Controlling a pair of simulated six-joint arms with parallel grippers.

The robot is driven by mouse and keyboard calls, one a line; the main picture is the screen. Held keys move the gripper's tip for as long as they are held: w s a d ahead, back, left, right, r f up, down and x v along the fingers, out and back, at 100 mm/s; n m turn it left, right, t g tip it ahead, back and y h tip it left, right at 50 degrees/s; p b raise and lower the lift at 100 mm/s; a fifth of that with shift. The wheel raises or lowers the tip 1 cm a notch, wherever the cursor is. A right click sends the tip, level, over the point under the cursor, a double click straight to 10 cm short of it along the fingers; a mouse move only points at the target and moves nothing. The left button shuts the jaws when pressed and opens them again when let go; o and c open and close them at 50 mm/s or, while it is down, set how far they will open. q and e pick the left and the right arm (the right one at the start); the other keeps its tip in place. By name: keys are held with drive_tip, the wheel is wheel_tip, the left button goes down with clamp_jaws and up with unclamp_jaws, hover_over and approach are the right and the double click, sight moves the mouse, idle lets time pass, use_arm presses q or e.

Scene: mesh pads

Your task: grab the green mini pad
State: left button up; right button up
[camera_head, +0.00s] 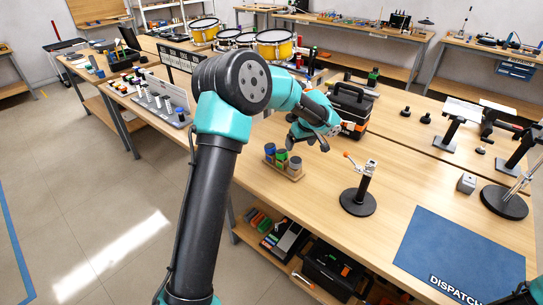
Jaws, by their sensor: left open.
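A small wooden tray (284,173) stands on the bench in the middle of the view. It holds three short round pads in a row. The green mini pad (281,158) is in the middle, between a blue-topped pad (270,150) and a grey-topped pad (295,164). My left gripper (309,145) is open, its dark fingers spread and pointing down. It hangs above and just behind the tray, slightly to the right of the green pad, and holds nothing. My right gripper is not in view.
A black stand with an orange-tipped lever (358,202) rises right of the tray. A black toolbox (351,108) stands behind my left gripper. A blue dispatch mat (460,250) lies at the front right.

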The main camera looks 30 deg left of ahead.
sight(284, 153)
use_arm(q)
drive_tip(key=a+r, duration=0.1)
drive_tip(key=w+a+r+n, duration=0.1)
drive_tip(key=a+r+n+y, duration=0.1)
drive_tip(key=shift+w+a+r, duration=0.1)
drive_tip(key=shift+w+a, duration=0.25)
drive_tip(key=shift+a, duration=0.05)
drive_tip(key=x, duration=1.2)
drive_tip(key=shift+w, duration=0.2)
drive_tip(key=shift+w+x, duration=0.2)
drive_tip(key=shift+x, duration=2.55)
drive_tip(key=shift+d, duration=0.15)
